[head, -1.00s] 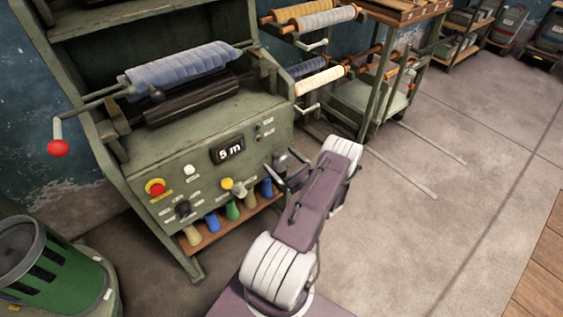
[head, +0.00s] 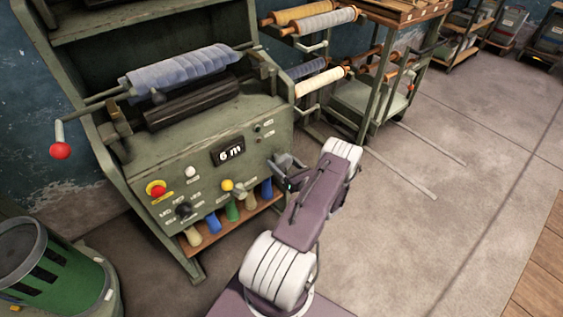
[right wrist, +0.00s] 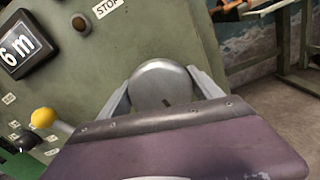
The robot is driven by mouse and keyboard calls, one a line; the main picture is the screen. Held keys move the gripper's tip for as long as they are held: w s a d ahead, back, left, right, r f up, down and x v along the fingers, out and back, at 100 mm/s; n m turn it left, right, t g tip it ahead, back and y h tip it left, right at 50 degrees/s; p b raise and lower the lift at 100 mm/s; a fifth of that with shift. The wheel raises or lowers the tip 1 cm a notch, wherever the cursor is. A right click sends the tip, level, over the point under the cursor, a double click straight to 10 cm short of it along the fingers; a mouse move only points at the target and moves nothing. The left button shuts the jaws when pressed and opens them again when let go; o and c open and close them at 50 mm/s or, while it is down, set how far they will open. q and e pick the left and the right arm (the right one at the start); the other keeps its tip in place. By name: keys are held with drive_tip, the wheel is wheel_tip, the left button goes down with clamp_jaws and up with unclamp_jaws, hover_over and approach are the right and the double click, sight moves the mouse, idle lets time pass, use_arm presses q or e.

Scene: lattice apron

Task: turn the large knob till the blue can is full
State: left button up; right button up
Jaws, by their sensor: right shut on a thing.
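The large round grey knob (right wrist: 160,84) sits on the right part of the green machine's front panel (head: 205,163). In the right wrist view, my right gripper's two fingers stand on either side of the knob and are shut on it. In the head view my right gripper (head: 284,172) is at the panel's right edge and mostly hides the knob. The panel's display (head: 228,151) reads 6 m; it also shows in the right wrist view (right wrist: 18,48). I see no can that is clearly blue. My left gripper is not in view.
A yellow-tipped lever (head: 228,186), a red button (head: 156,188) and a black selector (head: 184,210) are left of the gripper. A blue cloth roll (head: 180,68) lies above. A green bin (head: 75,285) stands at lower left. The floor (head: 440,240) at right is clear.

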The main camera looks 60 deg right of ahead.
drive_tip(key=m, duration=0.4)
drive_tip(key=shift+m, duration=0.3)
drive_tip(key=m, duration=0.5)
drive_tip(key=shift+f+p, duration=0.15)
drive_tip(key=shift+p, duration=0.25)
drive_tip(key=m, duration=0.9)
drive_tip(key=shift+f+m, duration=0.15)
drive_tip(key=shift+m, duration=0.25)
drive_tip(key=o, duration=1.4)
drive_tip(key=shift+d, duration=0.1)
